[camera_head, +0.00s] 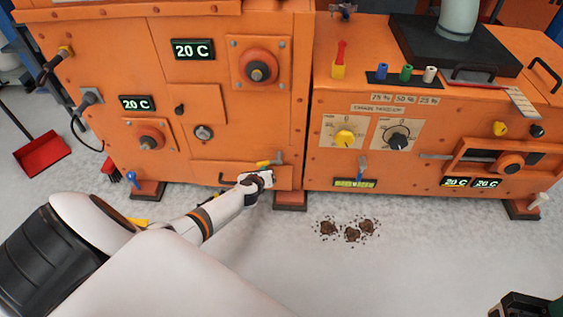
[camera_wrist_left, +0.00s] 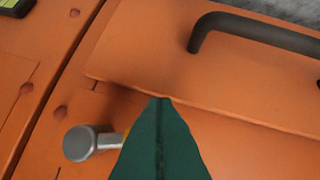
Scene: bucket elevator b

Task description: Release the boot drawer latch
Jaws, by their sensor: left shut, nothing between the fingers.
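The boot drawer (camera_head: 207,174) is a low orange panel at the foot of the left cabinet. Its dark bar handle (camera_wrist_left: 262,34) shows in the left wrist view. The latch (camera_head: 270,162), with a yellow part and a grey knob, sits at the drawer's upper right edge. In the left wrist view the latch's grey knob (camera_wrist_left: 82,143) is left of my fingers, which partly hide the yellow part. My left gripper (camera_wrist_left: 162,100) is shut and empty, its green fingertips over the drawer's edge beside the latch. I cannot tell whether they touch.
Dark crumbly heaps (camera_head: 351,232) lie on the pale floor right of my left arm. A red dustpan (camera_head: 42,153) stands at the left. A dark and green object (camera_head: 524,305) is cut off at the lower right.

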